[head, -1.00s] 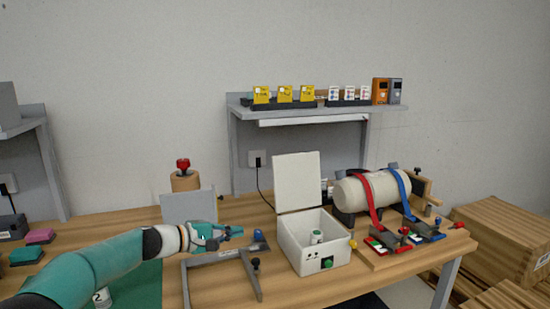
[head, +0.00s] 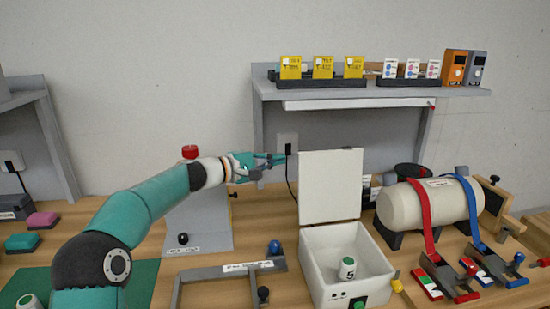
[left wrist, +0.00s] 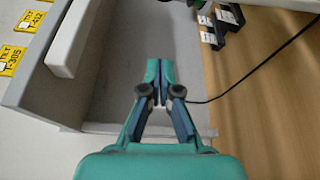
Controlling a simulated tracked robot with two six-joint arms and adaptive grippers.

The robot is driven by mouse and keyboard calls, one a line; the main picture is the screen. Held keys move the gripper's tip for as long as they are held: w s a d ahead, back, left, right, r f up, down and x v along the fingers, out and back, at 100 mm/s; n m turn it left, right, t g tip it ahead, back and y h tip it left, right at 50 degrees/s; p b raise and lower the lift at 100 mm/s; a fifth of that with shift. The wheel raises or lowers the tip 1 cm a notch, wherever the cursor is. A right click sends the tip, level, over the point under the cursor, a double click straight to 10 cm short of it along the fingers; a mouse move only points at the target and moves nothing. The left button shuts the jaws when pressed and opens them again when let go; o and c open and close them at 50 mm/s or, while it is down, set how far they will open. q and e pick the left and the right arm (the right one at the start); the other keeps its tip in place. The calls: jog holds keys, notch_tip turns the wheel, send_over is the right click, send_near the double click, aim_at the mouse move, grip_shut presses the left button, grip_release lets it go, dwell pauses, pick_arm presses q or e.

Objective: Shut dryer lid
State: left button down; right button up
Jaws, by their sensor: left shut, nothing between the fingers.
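The dryer is a white box (head: 318,272) on the bench in the head view. Its white lid (head: 331,186) stands upright at the back edge, so the box is open. A white and green container marked 5 (head: 347,268) stands inside it. My left gripper (head: 282,159) is shut and empty, to the left of the lid's upper part and apart from it in the picture. In the left wrist view the left gripper (left wrist: 160,68) has its fingertips together, with no lid in sight. My right gripper is not in view.
A grey frame with a blue knob (head: 274,247) lies left of the dryer. A white cylinder (head: 430,206) with red and blue straps stands to the right. A shelf (head: 380,96) holding yellow cards spans the back. A black cable (left wrist: 262,72) runs behind the gripper.

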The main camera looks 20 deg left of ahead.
aim_at(303, 160)
pick_arm(q)
jog(key=r+p+x, duration=0.1)
jog(key=p+x, duration=0.2)
jog(key=x, duration=0.5)
jog(key=shift+s+d+f+b, duration=0.15)
jog(key=shift+s+d, duration=0.25)
jog(key=shift+s, duration=0.25)
jog(key=shift+s+d+r+b, duration=0.1)
jog(key=shift+s+d+b, duration=0.1)
jog(key=shift+s+d, duration=0.35)
jog(key=shift+s+d+f+b, duration=0.1)
jog(key=shift+s+d+b, duration=0.1)
jog(key=shift+s, duration=0.6)
